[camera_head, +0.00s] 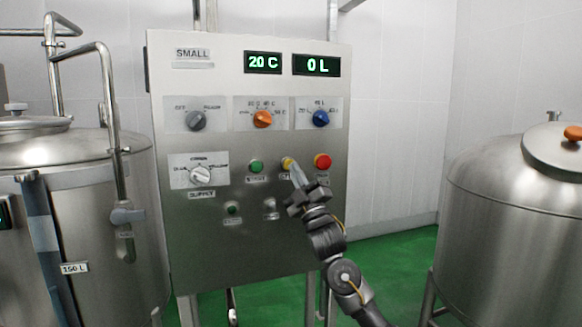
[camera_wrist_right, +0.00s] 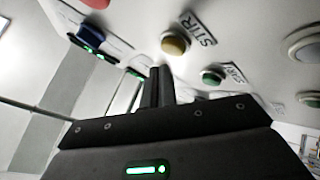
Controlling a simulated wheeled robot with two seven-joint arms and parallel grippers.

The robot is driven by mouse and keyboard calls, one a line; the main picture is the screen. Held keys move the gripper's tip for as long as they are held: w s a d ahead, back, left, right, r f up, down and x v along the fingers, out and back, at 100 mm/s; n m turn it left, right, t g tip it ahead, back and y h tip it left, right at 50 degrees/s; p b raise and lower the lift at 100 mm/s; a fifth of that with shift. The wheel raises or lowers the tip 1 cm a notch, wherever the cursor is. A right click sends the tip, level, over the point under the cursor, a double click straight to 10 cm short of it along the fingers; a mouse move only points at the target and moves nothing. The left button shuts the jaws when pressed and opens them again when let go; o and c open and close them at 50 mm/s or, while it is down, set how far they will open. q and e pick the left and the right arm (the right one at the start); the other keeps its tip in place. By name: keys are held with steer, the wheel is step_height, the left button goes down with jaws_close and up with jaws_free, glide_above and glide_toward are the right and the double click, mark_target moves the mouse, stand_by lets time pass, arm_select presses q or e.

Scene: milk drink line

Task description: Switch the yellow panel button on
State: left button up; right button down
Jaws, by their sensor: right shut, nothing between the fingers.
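The yellow button (camera_head: 287,162) is on the steel control panel (camera_head: 225,258), between a green button and a red button. In the wrist view the yellow button (camera_wrist_right: 175,43) is round, with a STIR label beside it. My right gripper (camera_head: 296,172) is shut and empty, its fingers pointing at the panel just below the yellow button. In the wrist view the tips of my right gripper (camera_wrist_right: 160,70) lie close to the button, with a small gap in the picture. I cannot tell whether they touch the panel. My left gripper is out of view.
The green START button (camera_head: 256,166) and the red button (camera_head: 322,161) flank the yellow one closely. Orange (camera_head: 262,119) and blue (camera_head: 321,118) knobs sit above. Steel tanks stand left (camera_head: 85,165) and right (camera_head: 500,200) of the panel.

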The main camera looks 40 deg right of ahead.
steer(key=shift+w, duration=0.2)
stand_by(0.4)
steer(key=shift+w+d, duration=0.15)
steer(key=shift+w, duration=0.15)
steer(key=shift+w+d, duration=0.15)
steer(key=shift+w, duration=0.25)
stand_by(0.6)
steer(key=shift+s, duration=0.1)
steer(key=shift+s+a, duration=0.3)
steer(key=shift+s, duration=0.5)
steer(key=s, duration=0.2)
steer(key=s+a, duration=0.2)
steer(key=s, duration=0.1)
steer(key=shift+s, duration=0.3)
stand_by(0.4)
